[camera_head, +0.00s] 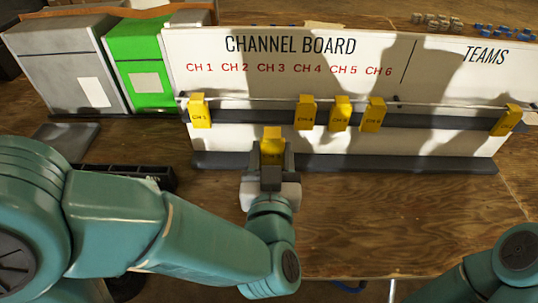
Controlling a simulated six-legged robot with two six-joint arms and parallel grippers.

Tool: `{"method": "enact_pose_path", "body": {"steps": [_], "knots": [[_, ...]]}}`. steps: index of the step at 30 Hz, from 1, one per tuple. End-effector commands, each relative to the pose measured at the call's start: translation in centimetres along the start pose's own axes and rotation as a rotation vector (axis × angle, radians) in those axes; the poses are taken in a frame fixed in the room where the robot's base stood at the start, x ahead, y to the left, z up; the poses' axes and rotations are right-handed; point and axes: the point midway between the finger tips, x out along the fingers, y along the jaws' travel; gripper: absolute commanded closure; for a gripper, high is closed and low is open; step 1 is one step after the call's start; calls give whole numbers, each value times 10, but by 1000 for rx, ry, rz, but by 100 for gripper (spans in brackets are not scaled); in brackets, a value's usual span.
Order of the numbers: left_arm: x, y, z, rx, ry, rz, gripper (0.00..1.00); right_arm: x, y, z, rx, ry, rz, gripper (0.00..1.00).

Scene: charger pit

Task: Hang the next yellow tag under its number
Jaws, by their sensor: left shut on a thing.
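The white channel board (290,57) has red labels CH 1 to CH 6 above a thin rail (250,100). A yellow tag marked CH 1 (200,112) hangs at the rail's left end. Three yellow tags (305,113), (340,114), (373,115) hang roughly below CH 4, CH 5 and CH 6. Another yellow tag (506,120) hangs at the far right, under TEAMS. My left gripper (271,165) is shut on a yellow tag (271,146), upright, below and in front of the rail, roughly in line with CH 3. Its marking is unreadable. My right gripper is out of view.
The rail is bare below CH 2 and CH 3, and between CH 6 and the far-right tag. A dark ledge (400,164) runs along the board's foot. Green (141,65) and grey (62,68) boxes stand at left. Wooden table (400,215) is clear in front.

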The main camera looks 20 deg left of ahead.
Motion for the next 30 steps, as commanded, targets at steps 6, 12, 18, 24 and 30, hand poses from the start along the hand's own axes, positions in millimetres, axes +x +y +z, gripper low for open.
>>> {"method": "enact_pose_path", "body": {"steps": [6, 12, 18, 24, 30], "knots": [[18, -1, 1, -1, -2, 0, 76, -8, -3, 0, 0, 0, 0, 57], [34, -2, 1, 0, -2, 1, 76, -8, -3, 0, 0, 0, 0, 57], [49, -3, 0, 0, -1, 0, 76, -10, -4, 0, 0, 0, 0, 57], [65, -4, 0, 0, -1, 0, 76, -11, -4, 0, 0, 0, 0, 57], [80, -3, 0, 0, -1, 0, 76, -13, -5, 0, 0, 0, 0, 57]]}}
